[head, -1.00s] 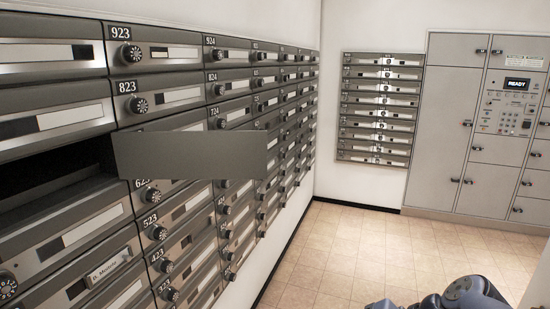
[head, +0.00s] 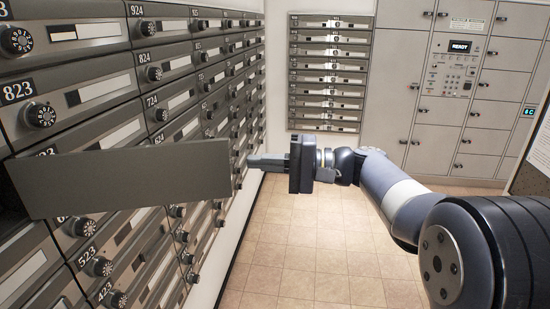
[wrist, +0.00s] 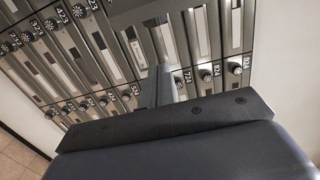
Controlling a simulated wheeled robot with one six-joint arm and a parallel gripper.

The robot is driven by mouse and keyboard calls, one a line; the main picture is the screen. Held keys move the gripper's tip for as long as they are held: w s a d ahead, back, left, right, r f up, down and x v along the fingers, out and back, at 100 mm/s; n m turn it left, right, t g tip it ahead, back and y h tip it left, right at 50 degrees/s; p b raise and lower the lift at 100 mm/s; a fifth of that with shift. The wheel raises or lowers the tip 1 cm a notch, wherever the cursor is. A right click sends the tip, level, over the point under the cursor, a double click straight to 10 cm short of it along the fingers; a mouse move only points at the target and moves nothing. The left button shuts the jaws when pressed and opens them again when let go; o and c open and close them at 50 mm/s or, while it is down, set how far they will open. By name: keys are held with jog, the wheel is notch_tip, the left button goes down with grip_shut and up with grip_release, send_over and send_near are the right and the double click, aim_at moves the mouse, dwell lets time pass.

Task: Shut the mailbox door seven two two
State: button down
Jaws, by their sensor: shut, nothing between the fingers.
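The open mailbox door (head: 120,185) is a plain grey panel sticking out from the wall of mailboxes, in the row of the 723 and 724 boxes. Its number does not show; it hinges on a box left of the 23 column, and the dark opening is mostly out of view at the left edge. My gripper (head: 250,161) is shut and empty, pointing left just right of the door's free edge; a small gap shows in the picture. In the wrist view, the shut fingers (wrist: 160,88) point toward the mailbox fronts.
Closed mailboxes with round dials (head: 41,115) line the left wall around the door. A smaller mailbox block (head: 328,75) and grey parcel lockers (head: 400,70) stand at the back. The tiled floor (head: 310,245) is clear. A dark-edged panel stands at far right.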

jog(key=shift+s+a+p, duration=1.15)
jog(key=shift+s+a, duration=0.65)
jog(key=shift+s, duration=0.1)
jog(key=shift+f, duration=0.1)
